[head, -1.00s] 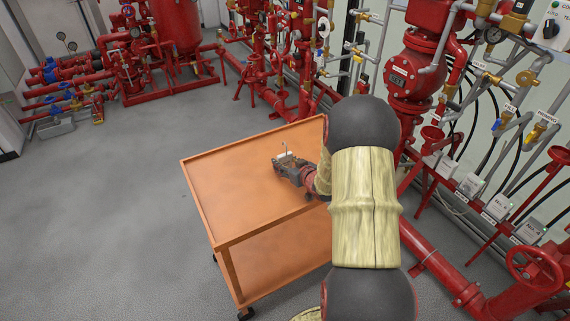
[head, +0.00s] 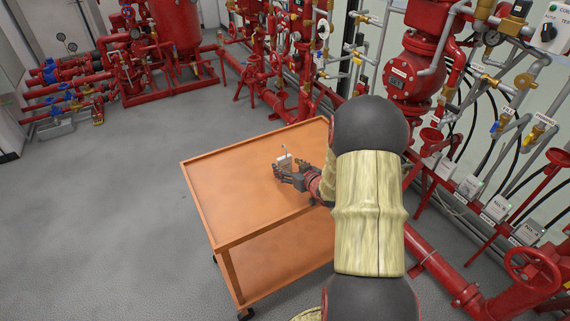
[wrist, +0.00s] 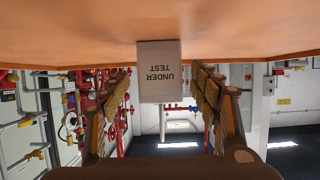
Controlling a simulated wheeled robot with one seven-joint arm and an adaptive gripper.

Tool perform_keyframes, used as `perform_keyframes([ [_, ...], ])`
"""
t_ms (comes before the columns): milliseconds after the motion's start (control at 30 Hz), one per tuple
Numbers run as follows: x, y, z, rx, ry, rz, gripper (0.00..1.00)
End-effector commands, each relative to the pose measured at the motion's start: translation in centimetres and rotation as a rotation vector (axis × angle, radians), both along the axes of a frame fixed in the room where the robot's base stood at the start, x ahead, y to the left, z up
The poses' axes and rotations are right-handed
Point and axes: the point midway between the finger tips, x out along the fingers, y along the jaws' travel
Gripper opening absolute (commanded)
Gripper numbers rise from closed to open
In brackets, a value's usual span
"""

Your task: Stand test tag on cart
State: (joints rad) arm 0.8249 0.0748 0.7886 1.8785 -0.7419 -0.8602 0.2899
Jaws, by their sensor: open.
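The test tag (head: 284,160) is a small white block with a thin stem on top, standing on the orange cart's top (head: 225,185). In the wrist view, which is upside down, the tag (wrist: 158,70) reads "UNDER TEST" and looks upright, its base against the cart surface (wrist: 70,30). My gripper (head: 283,171) is just on the near side of the tag, low over the cart top. In the wrist view its two fingers are spread to either side of the tag, with visible gaps. The gripper is open and empty.
The cart top is bare left of the tag. My arm covers the cart's right side. Red pipes and valves (head: 410,75) stand close behind and to the right. A red handwheel (head: 535,270) is at the lower right. Grey floor (head: 100,200) is clear to the left.

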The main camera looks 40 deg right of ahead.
Motion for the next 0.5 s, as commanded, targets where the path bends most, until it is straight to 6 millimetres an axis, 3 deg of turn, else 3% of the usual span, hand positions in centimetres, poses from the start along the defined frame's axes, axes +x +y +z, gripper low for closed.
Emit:
perform_keyframes([
  [300, -5.9, 1.4, 2.8, -0.001, 0.000, -0.002, 0.62],
  [500, -7.9, 1.9, 3.5, -0.001, 0.000, 0.000, 0.62],
])
